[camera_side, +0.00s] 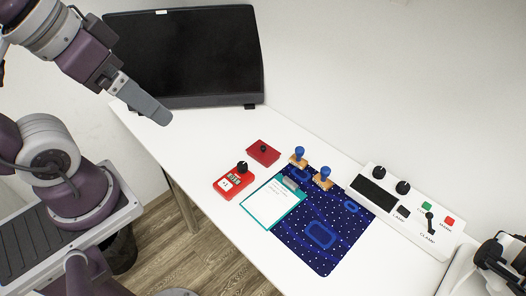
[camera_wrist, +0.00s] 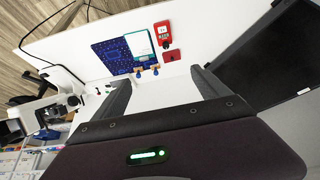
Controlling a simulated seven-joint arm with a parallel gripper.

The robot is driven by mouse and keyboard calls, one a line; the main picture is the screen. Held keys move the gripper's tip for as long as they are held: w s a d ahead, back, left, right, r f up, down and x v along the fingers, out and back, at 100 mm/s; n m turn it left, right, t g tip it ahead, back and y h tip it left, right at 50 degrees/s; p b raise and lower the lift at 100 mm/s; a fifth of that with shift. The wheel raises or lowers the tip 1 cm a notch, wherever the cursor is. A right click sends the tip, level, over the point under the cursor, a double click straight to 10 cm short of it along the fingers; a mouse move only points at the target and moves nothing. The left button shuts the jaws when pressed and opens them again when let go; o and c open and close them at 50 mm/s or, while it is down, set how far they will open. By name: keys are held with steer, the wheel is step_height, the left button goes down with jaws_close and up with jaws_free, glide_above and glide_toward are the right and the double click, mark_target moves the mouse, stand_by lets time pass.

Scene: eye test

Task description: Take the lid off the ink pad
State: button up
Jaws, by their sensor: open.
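The ink pad (camera_side: 256,155) is a flat dark-red square on the white table, with a small black knob on its top. It looks covered by its lid, though the seam is too small to see. In the wrist view the ink pad (camera_wrist: 172,56) lies beyond my fingers, slightly right of the gap. My gripper (camera_side: 159,115) is up and left of the ink pad in the side view, apart from it. In the wrist view my gripper (camera_wrist: 160,78) has its two fingers wide apart, with nothing between them.
Close to the ink pad are a red device (camera_side: 226,188) with a black knob, two blue-handled stamps (camera_side: 299,157) and a clipboard (camera_side: 270,207) on a blue patterned mat (camera_side: 318,258). A switch panel (camera_side: 437,241) lies right. A black monitor (camera_side: 190,55) stands at the back.

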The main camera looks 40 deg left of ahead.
steer(key=w+n+g, duration=0.2)
steer(key=w+n, duration=0.4)
steer(key=w, duration=0.7)
steer(key=n+g, duration=0.4)
steer(key=n, duration=0.8)
glide_above(267, 154)
step_height(267, 154, down, 29)
steer(key=shift+w+d+r, duration=0.1)
steer(key=shift+w, duration=0.05)
steer(key=f, duration=0.7)
steer(key=shift+a+f, duration=0.15)
steer(key=shift+a, duration=0.05)
steer(key=c, duration=1.4)
